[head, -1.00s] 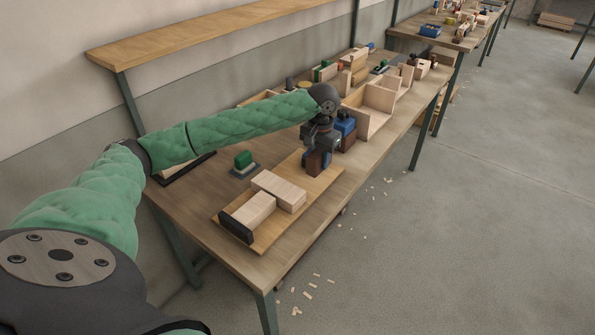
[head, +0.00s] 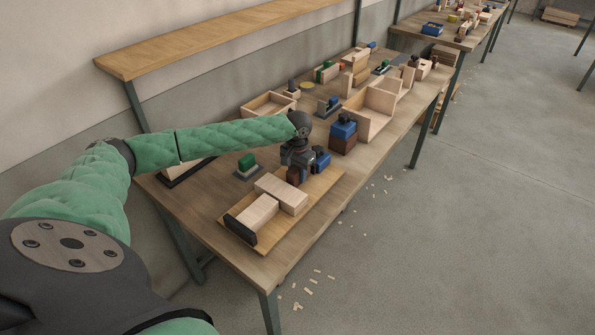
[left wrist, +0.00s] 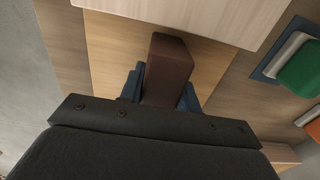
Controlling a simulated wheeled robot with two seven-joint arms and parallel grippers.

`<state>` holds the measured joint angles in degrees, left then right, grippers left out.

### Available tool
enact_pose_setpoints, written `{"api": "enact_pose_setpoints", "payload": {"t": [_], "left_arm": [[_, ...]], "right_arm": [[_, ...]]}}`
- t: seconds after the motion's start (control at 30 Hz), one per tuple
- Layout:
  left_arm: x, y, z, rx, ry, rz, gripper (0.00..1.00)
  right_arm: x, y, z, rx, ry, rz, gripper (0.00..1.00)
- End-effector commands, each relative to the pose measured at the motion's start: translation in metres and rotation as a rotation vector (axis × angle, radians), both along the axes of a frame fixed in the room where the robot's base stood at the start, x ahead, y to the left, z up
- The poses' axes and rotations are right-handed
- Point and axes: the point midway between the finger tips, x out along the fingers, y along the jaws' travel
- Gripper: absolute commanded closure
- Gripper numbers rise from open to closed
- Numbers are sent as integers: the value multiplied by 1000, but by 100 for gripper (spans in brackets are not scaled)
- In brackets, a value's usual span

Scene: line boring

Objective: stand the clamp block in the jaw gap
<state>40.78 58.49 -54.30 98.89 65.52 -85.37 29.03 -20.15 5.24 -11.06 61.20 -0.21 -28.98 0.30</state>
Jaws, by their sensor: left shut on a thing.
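My left gripper (head: 298,158) is shut on the dark brown clamp block (left wrist: 167,70). The block also shows below the gripper in the head view (head: 292,175). It is over the far part of a flat wooden board (head: 266,240). In the left wrist view a light wood block (left wrist: 185,15) lies ahead, with bare board between it and the clamp block. Two light wood blocks (head: 257,212) (head: 282,194) sit on the board, beside a black end piece (head: 240,229). Whether the clamp block touches the board is unclear. My right gripper is not in view.
A blue piece (head: 321,158) shows right beside the gripper. Beyond it stands a brown block with a blue top (head: 343,132) and an open wooden box (head: 374,112). A green block (head: 247,161) is left of the board. The table's front edge is close.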

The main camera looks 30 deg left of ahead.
Motion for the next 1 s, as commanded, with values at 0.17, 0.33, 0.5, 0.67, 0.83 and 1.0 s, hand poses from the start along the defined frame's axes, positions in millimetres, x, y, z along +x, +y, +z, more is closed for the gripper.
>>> {"api": "enact_pose_setpoints", "payload": {"t": [0.17,0.33,0.5,0.67,0.83,1.0], "left_arm": [[0,0,-5,1,0,-1,93],[0,0,-4,1,0,0,93],[0,0,-7,1,0,0,64],[0,0,-7,1,0,0,46],[0,0,-7,1,0,0,46],[0,0,-3,0,-1,0,46]], "right_arm": [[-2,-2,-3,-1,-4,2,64],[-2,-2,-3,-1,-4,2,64],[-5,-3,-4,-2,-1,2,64],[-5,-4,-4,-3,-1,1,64],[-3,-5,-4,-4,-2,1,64],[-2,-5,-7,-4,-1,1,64]]}}
